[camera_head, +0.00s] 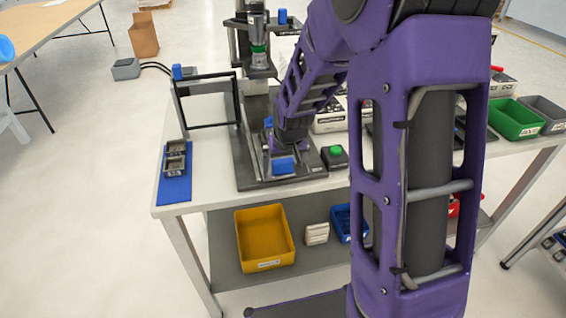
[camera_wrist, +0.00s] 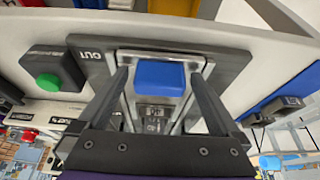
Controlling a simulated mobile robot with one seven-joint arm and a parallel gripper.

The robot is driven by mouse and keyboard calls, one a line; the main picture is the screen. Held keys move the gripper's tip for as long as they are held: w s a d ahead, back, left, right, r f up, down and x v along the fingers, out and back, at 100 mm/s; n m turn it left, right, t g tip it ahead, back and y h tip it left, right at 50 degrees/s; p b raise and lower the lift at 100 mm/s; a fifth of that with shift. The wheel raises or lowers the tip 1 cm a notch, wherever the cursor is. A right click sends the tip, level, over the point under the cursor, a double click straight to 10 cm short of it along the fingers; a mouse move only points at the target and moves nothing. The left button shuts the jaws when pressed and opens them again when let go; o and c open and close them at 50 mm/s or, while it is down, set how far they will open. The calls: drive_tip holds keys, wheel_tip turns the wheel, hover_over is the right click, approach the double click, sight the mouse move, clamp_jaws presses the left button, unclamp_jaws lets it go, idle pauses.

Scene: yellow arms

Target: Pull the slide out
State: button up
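The slide's blue handle block (camera_head: 283,166) sits at the front of the dark machine base (camera_head: 250,178) on the white table. In the wrist view the blue block (camera_wrist: 160,77) lies between two bright metal rails, beside the lettering OUT on the dark plate. My gripper (camera_wrist: 159,70) has its two dark fingers spread, one on each side of the block. Gaps show between the fingers and the block, so it is not gripped. In the head view my purple arm comes down over the base, and my fingertips are hard to make out there.
A green button box (camera_head: 335,157) stands just right of the base. A blue mat (camera_head: 174,188) with grey parts lies left. A dark frame (camera_head: 207,100) and the press column (camera_head: 258,50) rise behind. A yellow bin (camera_head: 264,238) is on the lower shelf.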

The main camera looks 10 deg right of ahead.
drive_tip(key=shift+r, duration=0.15)
drive_tip(key=shift+r+p, duration=0.3)
drive_tip(key=shift+r, duration=0.05)
drive_tip(key=p+v, duration=0.3)
drive_tip(key=v, duration=1.3)
drive_tip(key=shift+s+r+p, duration=0.2)
drive_tip(key=shift+s+p, duration=0.05)
drive_tip(key=shift+p, duration=0.15)
